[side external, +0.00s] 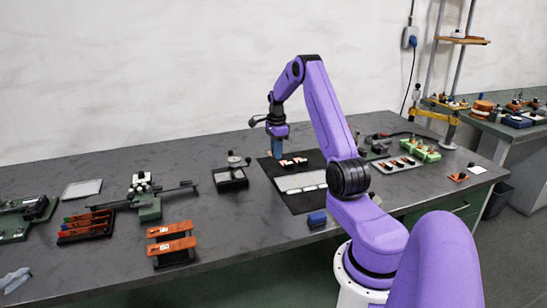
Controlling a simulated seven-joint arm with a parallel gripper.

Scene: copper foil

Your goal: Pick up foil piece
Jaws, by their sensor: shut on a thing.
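My gripper (277,153) points down at the far left part of a black mat (305,201). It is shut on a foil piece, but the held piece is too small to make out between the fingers. Small copper-coloured foil pieces (294,162) with pale and dark parts lie on the mat just right of the fingertips. A pale tray (300,181) with several light squares lies nearer the front of the mat. I cannot tell whether the held piece touches the mat.
A small dark stand (231,178) is left of the mat, and a blue block (317,219) is at its front edge. Green holders (420,150) and a grey tray (396,165) are to the right.

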